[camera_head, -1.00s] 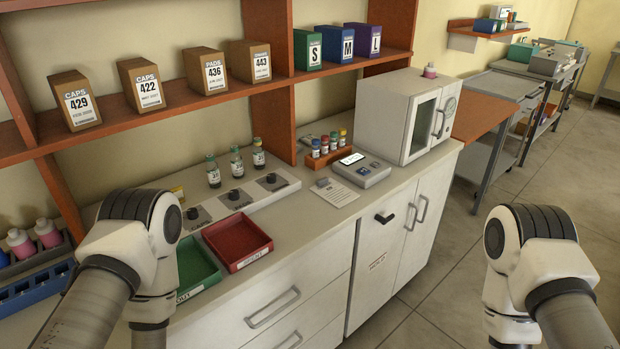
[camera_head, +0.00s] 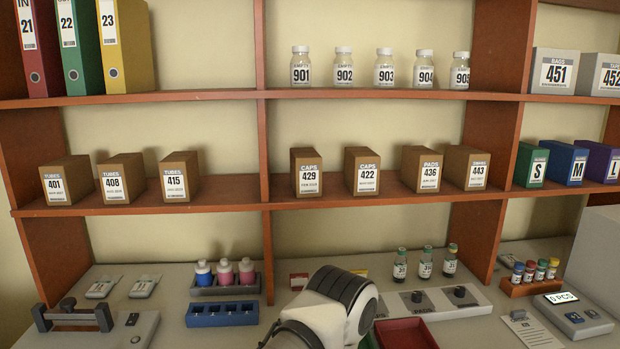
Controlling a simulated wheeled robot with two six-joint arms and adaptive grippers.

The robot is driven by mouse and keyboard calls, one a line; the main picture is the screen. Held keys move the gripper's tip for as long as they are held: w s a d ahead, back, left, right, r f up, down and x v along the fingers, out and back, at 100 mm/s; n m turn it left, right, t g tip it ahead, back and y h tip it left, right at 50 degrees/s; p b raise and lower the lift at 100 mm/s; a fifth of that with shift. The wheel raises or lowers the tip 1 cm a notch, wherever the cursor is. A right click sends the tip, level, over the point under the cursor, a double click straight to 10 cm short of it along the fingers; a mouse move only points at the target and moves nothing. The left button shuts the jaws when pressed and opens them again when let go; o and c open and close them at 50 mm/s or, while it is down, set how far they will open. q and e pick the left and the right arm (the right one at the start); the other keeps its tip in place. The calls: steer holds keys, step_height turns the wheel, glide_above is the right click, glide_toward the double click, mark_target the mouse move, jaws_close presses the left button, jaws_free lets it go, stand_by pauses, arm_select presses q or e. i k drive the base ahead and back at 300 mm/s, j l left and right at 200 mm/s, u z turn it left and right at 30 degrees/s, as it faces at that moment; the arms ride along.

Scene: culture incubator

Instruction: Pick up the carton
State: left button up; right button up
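Several brown cartons stand upright on the middle shelf. From left to right are TUBES 401 (camera_head: 66,180), TUBES 408 (camera_head: 121,178), TUBES 415 (camera_head: 179,177), CAPS 429 (camera_head: 306,174), CAPS 422 (camera_head: 361,171), PADS 436 (camera_head: 421,169) and 443 (camera_head: 467,167). Two grey cartons, 451 (camera_head: 554,72) and 452 (camera_head: 602,74), stand on the upper shelf at the right. The frames do not show which carton is meant. One white and black arm link of mine shows at the bottom centre, below the shelves. Neither gripper is in view, and nothing touches the cartons.
The upper shelf holds binders (camera_head: 83,45) and several lidded bottles (camera_head: 384,68). The counter below holds a blue rack (camera_head: 222,314), pink and blue bottles, vials (camera_head: 425,262), a red tray (camera_head: 405,334) and a device (camera_head: 572,313). A vertical divider (camera_head: 267,200) splits the shelves.

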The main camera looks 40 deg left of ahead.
mark_target(305, 163)
steer(key=u, duration=1.25)
